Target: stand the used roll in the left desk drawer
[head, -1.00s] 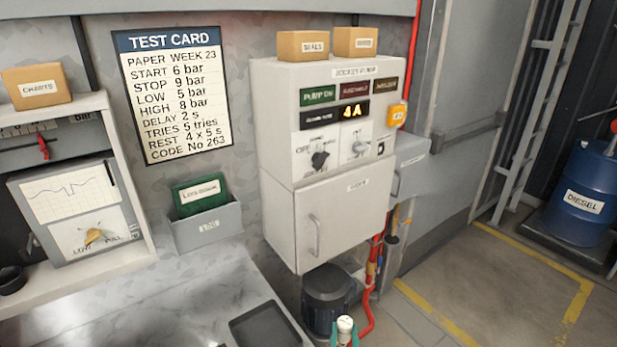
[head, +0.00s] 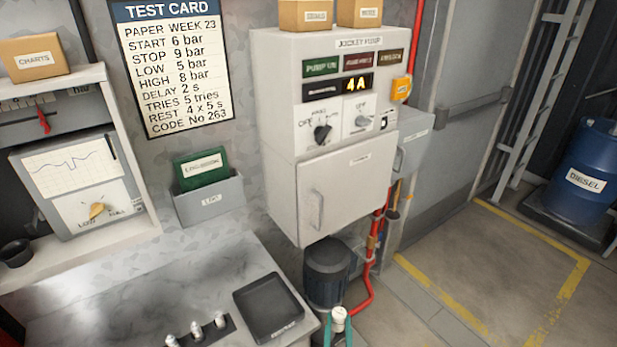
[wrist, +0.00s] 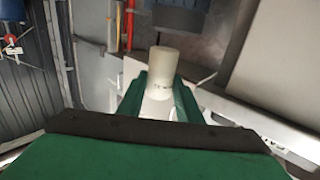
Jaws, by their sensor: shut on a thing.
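My gripper (head: 339,328) is at the bottom of the head view, its green fingers shut on a small white roll (head: 339,314). In the wrist view the pale roll (wrist: 161,70) stands out beyond the two green fingertips, and its lower part is between them. The roll is held in the air, to the right of the grey desk (head: 130,290). The left desk drawer does not show in either view.
A black tray (head: 269,308) and a rack with several small white-topped pieces (head: 195,328) are on the desk. The jockey pump cabinet (head: 345,190) hangs behind my gripper, above a dark motor (head: 326,273) and red pipe (head: 361,295). Open floor (head: 470,260) lies to the right.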

